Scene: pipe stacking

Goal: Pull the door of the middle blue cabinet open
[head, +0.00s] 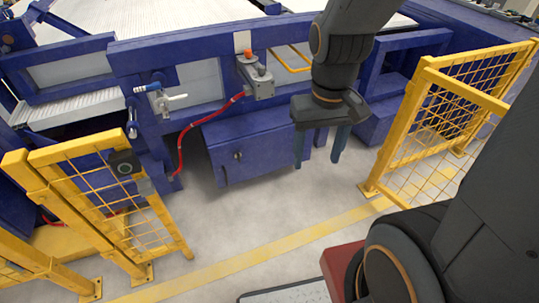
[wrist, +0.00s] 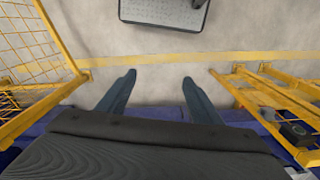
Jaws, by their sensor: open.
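The middle blue cabinet (head: 262,150) is a low box under the blue machine frame in the head view. A small dark handle (head: 238,155) sits on the left part of its front, and the door looks closed. My gripper (head: 317,162) points down in front of the cabinet's right end, to the right of the handle and apart from it. Its two fingers are spread with nothing between them. The wrist view shows the open fingers of my gripper (wrist: 159,77) over bare floor; the cabinet's door and handle cannot be made out there.
Yellow mesh fences stand at the left (head: 105,190) and right (head: 440,130). A grey box with an orange button (head: 258,78) and a red cable (head: 190,130) are above and left of the cabinet. Pale floor (head: 260,220) in front is clear, crossed by a yellow line (head: 240,262).

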